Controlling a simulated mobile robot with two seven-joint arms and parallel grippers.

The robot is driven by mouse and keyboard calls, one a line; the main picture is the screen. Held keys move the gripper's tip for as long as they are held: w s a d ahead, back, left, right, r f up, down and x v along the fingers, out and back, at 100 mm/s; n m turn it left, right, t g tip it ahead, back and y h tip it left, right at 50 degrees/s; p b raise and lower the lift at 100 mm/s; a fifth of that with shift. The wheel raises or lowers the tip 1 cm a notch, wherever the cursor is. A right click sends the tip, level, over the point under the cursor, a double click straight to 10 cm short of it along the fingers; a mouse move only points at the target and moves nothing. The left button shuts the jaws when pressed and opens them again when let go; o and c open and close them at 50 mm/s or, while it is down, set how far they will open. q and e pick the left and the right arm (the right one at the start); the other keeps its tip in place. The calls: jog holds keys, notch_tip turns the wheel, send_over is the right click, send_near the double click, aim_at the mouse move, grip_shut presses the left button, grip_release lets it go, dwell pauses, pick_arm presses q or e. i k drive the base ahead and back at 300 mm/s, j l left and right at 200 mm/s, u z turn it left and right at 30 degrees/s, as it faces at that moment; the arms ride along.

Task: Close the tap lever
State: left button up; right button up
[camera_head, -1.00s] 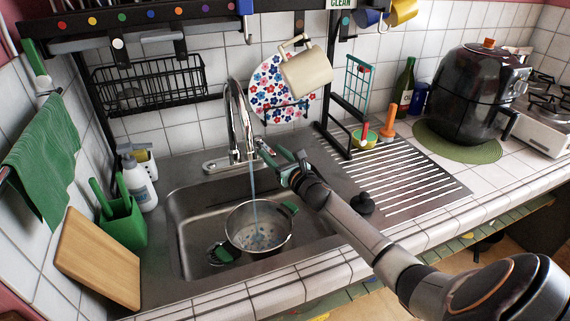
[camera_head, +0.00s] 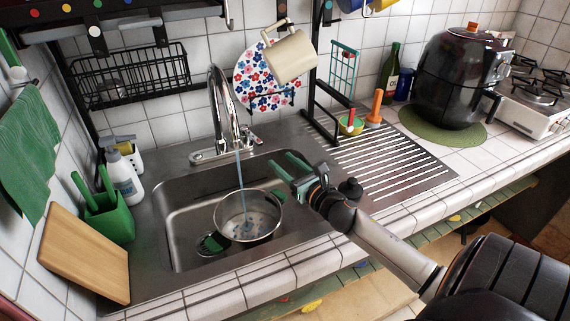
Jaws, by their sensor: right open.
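The chrome tap (camera_head: 217,105) stands at the back of the steel sink, and a stream of water (camera_head: 242,180) runs from its spout. Its lever (camera_head: 249,135) is on the right side of the tap base. The water falls into a metal pot (camera_head: 248,217) with green handles in the sink basin. My right gripper (camera_head: 281,166) is open and empty, above the right rim of the basin. It is in front of and to the right of the lever, apart from it. My left gripper is not in view.
A cream mug (camera_head: 290,55) hangs over a floral plate (camera_head: 262,88) behind the tap. The drainboard (camera_head: 385,160) lies to the right, with a black rack upright (camera_head: 318,110). A green holder (camera_head: 108,218), soap bottle (camera_head: 124,178) and cutting board (camera_head: 84,252) stand left of the sink.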

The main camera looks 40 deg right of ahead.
aim_at(250, 135)
jog(key=k+j, duration=0.15)
jog(key=k, duration=0.85)
